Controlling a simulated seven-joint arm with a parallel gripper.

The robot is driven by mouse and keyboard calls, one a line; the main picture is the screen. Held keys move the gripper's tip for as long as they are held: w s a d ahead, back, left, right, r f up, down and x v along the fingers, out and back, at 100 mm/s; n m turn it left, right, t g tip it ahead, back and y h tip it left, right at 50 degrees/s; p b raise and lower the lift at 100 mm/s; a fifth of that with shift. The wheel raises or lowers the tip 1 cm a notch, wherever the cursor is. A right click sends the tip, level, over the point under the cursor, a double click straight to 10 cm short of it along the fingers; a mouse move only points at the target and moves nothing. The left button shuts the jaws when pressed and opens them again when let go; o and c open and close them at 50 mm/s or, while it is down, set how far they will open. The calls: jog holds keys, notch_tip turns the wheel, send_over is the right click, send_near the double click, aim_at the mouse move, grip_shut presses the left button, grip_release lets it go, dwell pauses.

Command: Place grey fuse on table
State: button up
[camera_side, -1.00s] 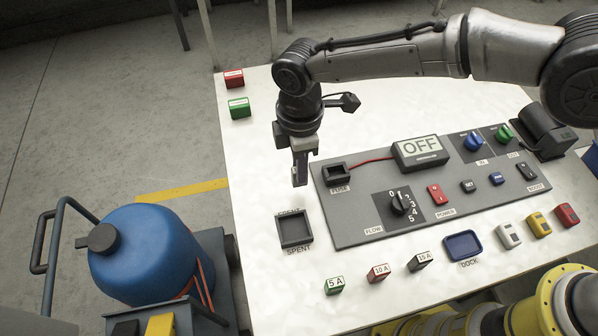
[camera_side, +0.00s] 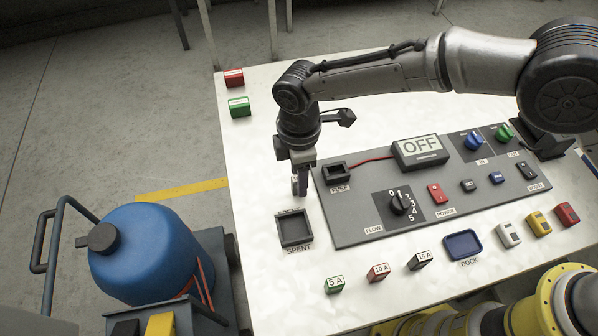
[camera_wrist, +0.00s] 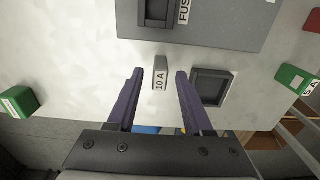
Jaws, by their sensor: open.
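A small grey fuse marked 10 A (camera_wrist: 160,78) appears between my open fingers in the wrist view. It looks to be on the white table, with a gap to each finger. In the side view it shows as a pale sliver (camera_side: 295,185) beside my fingers, mostly hidden. My gripper (camera_wrist: 159,74) points down over the table, left of the control panel. In the side view my gripper (camera_side: 301,190) is low, just left of the fuse socket (camera_side: 335,173) and behind the SPENT tray (camera_side: 310,232). The tray looks empty. The table (camera_side: 250,160) is clear around the fuse.
The grey control panel (camera_side: 350,228) lies to the right, with its OFF display (camera_side: 420,151). Green 5 A (camera_side: 334,285), red 10 A (camera_side: 378,272) and dark 15 A (camera_side: 420,261) fuses stand in front. Red (camera_side: 234,77) and green (camera_side: 239,106) blocks sit at the back left.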

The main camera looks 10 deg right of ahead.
notch_tip(320, 180, up, 12)
jog(key=s+d+r+m+t+y, duration=0.15)
jog(key=d+r+m, duration=0.25)
jog(key=d+r, duration=0.55)
jog(key=s+d+r+m+t+h, duration=0.15)
jog(key=d+r+m, duration=0.25)
jog(key=d, duration=1.1)
jog(key=s+d+f+m+t, duration=0.1)
jog(key=s+d+f+m, duration=0.1)
jog(key=s+d+m, duration=0.3)
jog(key=s+d+f+m+t, duration=0.1)
jog(key=s+d+m, duration=0.4)
jog(key=s+d, duration=0.6)
jog(key=s+f, duration=0.1)
jog(key=s, duration=0.1)
jog(key=shift+s+f+t, duration=0.25)
jog(key=shift+s+t, duration=0.05)
